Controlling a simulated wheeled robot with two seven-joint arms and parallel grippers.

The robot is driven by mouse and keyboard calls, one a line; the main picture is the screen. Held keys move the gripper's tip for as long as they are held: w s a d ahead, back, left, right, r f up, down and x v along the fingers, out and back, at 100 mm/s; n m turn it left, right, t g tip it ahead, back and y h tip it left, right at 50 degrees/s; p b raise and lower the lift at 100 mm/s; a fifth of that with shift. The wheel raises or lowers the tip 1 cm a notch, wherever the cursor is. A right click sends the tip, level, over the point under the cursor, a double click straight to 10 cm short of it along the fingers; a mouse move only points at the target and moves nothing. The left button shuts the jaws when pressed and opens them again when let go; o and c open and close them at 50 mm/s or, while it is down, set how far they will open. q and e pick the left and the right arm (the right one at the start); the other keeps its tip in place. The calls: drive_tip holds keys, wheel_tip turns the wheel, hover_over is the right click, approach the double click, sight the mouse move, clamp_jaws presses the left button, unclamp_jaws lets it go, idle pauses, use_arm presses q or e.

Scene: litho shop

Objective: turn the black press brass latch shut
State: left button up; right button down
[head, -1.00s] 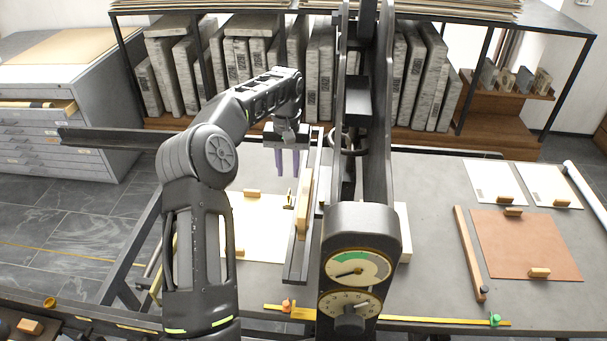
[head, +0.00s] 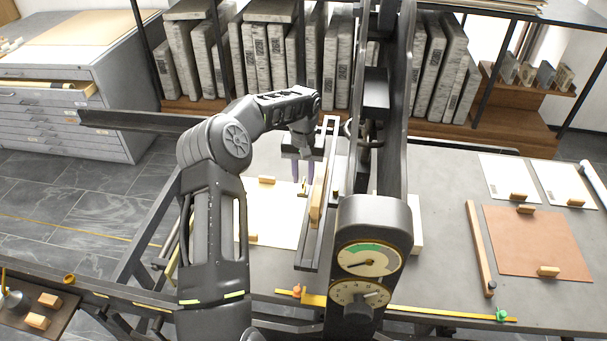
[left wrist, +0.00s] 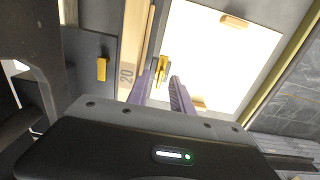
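The black press (head: 372,225) stands in the middle of the head view, with two dials on its front. A long black frame (head: 307,256) with a wooden bar (head: 317,203) lies along its left side. A small brass piece, which looks like the latch (left wrist: 161,66), shows upright beside the wooden bar in the left wrist view. My left gripper (head: 303,177) points down at the left of the frame. Its two purple fingers (left wrist: 162,76) are apart, with the brass piece just beyond and between their tips. I cannot tell whether they touch it. My right gripper is out of view.
A second brass piece (left wrist: 101,69) sits on a dark surface at left in the wrist view. White paper (head: 268,215) with wooden blocks lies under my left arm. A brown sheet (head: 540,243) and a wooden stick (head: 478,245) lie on the right. Stones fill the rear shelf.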

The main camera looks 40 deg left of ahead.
use_arm(q)
drive_tip(key=shift+f, duration=0.25)
clamp_jaws()
idle(0.5)
